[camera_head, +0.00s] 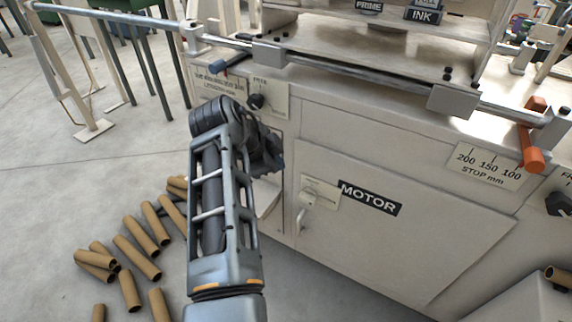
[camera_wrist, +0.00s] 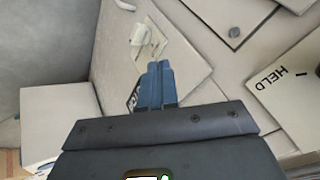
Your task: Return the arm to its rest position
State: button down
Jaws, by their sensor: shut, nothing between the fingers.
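My arm reaches up from the bottom of the head view, in front of the cream machine cabinet (camera_head: 330,250). Its far end bends toward the cabinet front, left of the MOTOR label (camera_head: 370,198). My gripper (camera_wrist: 161,66) shows in the wrist view with its two blue fingers together and nothing between them. The fingers point at the cabinet face. In the head view the fingers are mostly hidden behind the arm and cannot be made out clearly.
A small latch handle (camera_head: 302,217) and a black knob (camera_head: 256,101) are on the cabinet front near my arm. A long rail with an orange handle (camera_head: 533,150) runs above. Several cardboard tubes (camera_head: 136,257) lie on the floor left of my arm.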

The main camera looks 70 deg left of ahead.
jog(key=shift+s+r, duration=0.9)
jog(key=shift+r, duration=0.2)
